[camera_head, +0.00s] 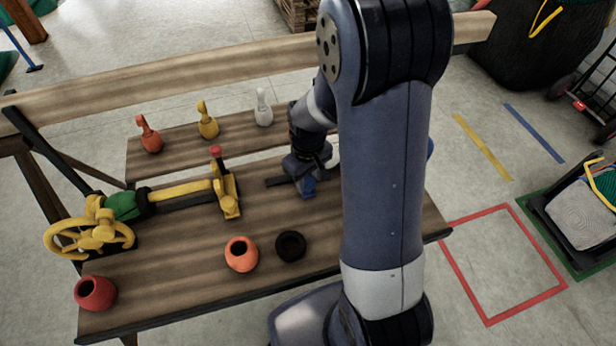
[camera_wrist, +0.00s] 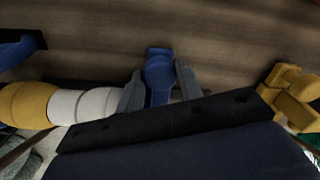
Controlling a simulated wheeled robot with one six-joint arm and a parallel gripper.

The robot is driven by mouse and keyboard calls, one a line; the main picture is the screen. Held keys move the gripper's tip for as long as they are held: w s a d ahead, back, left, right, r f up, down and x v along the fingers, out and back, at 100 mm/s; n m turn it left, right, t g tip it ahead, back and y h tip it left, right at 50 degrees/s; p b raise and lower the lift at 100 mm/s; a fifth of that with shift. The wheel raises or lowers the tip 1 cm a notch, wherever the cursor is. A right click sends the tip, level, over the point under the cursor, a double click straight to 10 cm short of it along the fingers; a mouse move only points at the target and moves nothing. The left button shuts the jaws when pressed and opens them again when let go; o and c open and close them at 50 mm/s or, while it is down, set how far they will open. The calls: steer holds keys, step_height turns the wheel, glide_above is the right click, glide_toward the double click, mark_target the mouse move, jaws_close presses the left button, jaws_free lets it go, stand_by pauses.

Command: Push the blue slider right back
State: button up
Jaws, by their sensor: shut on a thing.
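The blue slider (camera_head: 308,186) sits on a dark rail (camera_head: 276,182) on the wooden bench, right of the yellow stand. In the wrist view the blue slider (camera_wrist: 158,72) stands between the two grey fingers. My gripper (camera_wrist: 160,88) is shut on it, one finger on each side. In the head view my gripper (camera_head: 303,172) is partly hidden by my own arm, which also covers the rail's right part.
A yellow stand with a red knob (camera_head: 228,190) and a yellow handwheel (camera_head: 90,230) are to the left. Orange (camera_head: 150,138), yellow (camera_head: 207,122) and white (camera_head: 263,110) pieces stand behind. An orange pot (camera_head: 241,254) and a black ring (camera_head: 290,246) are in front.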

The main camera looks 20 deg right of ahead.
jaws_close()
steer(key=shift+a, duration=3.75)
steer(key=o, duration=0.9)
jaws_free()
steer(key=shift+a, duration=0.2)
steer(key=shift+r, duration=0.1)
step_height(320, 180, up, 11)
steer(key=shift+f, duration=0.15)
steer(key=shift+f, duration=0.15)
